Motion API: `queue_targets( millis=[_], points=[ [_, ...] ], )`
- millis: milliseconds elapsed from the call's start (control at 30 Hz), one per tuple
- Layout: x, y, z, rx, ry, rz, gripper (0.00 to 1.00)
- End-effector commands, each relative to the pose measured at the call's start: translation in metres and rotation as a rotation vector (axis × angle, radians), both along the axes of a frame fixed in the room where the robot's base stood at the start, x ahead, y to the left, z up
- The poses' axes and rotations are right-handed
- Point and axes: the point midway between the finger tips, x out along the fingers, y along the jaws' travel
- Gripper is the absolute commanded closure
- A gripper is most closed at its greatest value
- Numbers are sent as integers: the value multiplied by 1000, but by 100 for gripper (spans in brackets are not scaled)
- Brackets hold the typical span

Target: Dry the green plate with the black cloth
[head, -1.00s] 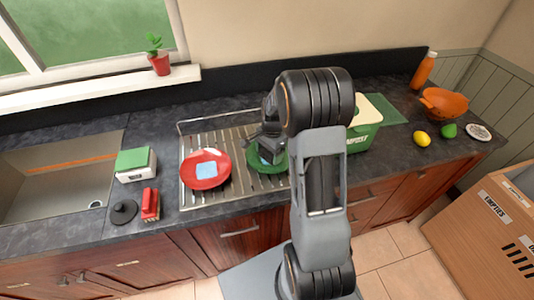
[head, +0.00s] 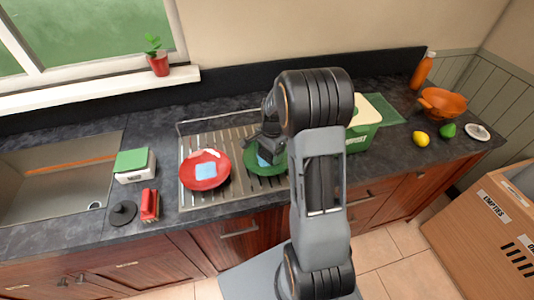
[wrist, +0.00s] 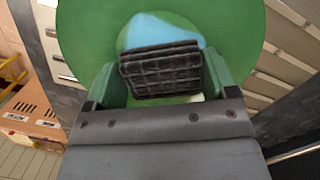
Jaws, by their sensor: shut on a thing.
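The green plate (head: 279,169) lies on the metal drainer, partly hidden by my arm in the head view. It fills much of the wrist view (wrist: 88,35) and carries a light blue wet-looking patch (wrist: 150,28). My gripper (wrist: 163,78) is shut on the black cloth (wrist: 160,62), a dark folded pad between its green fingers. The cloth is over the plate and overlaps the near edge of the blue patch. I cannot tell whether it touches the plate. In the head view my gripper (head: 268,146) is above the plate.
A red plate (head: 187,175) with a blue patch lies to the left on the drainer (head: 226,140). A green bin (head: 362,138) stands close on the right.

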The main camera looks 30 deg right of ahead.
Motion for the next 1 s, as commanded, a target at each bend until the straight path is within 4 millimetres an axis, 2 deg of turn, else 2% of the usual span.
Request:
queue_targets(
  millis=[400,833,1000],
  points=[
    [-5,14,-2,0,0,0,40],
    [0,0,-1,0,1,-1,40],
    [-1,3,0,0,0,1,40]
  ],
)
